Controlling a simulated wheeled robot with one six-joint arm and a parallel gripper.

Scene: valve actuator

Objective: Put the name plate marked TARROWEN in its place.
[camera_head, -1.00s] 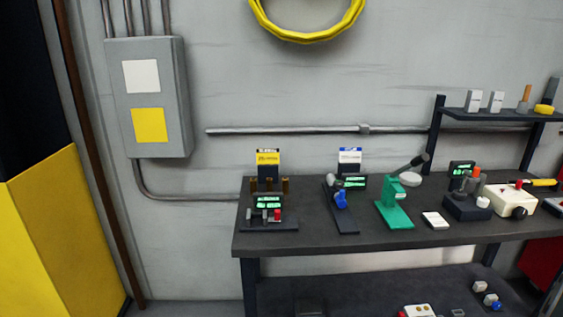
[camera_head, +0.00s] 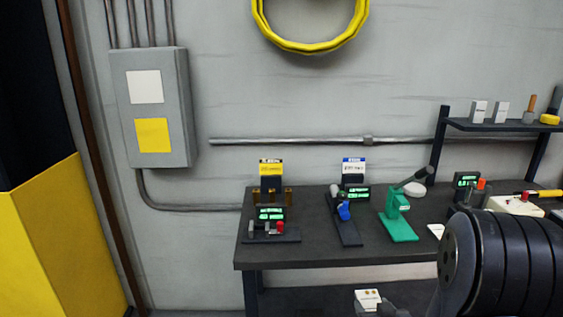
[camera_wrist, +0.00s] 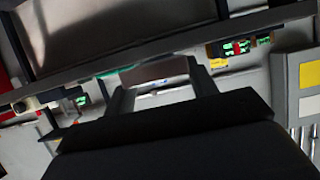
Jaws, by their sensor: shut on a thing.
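My gripper (camera_wrist: 160,88) shows in the wrist view with its two fingers shut on a flat grey-brown plate (camera_wrist: 160,71). In the head view a small pale piece with dark marks (camera_head: 367,298) shows at the bottom edge, by the grey end of my arm. It seems to be the held plate, but its lettering cannot be read. The held plate is in front of the bench (camera_head: 330,252), lower than its top. A yellow-topped card (camera_head: 271,167) and a blue-topped white card (camera_head: 354,169) stand at the back of the bench. I cannot make out TARROWEN or the plate's place.
On the bench stand a valve station with a red knob (camera_head: 272,232), a blue-handled station (camera_head: 344,212) and a green lever press (camera_head: 399,222). A raised shelf (camera_head: 500,125) stands at the right. A grey wall box (camera_head: 155,110) hangs left.

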